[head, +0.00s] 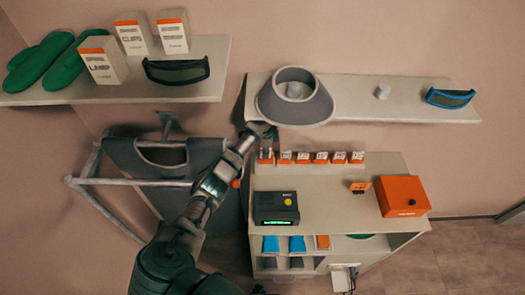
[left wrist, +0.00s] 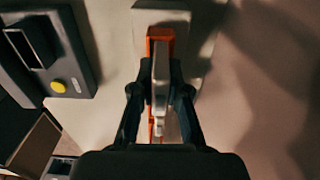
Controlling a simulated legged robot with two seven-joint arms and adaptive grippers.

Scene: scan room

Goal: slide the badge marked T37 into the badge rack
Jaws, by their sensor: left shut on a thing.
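My left gripper (head: 263,136) reaches to the back left of the counter, just under the wall shelf. In the left wrist view its fingers (left wrist: 160,95) are shut on a thin pale piece seen edge-on, which I take to be the badge (left wrist: 160,72); its mark cannot be read. An orange strip (left wrist: 160,34) shows right behind it; whether they touch I cannot tell. A row of white and orange badges (head: 321,158) stands along the counter's back edge, apparently in the rack. Their marks are too small to read. My right gripper is not in view.
A black device (head: 276,208) with a yellow button stands on the counter (head: 330,205). An orange box (head: 403,196) and a small orange sign (head: 360,187) are at the right. A grey conical shade (head: 295,97) sits on the shelf close above my gripper.

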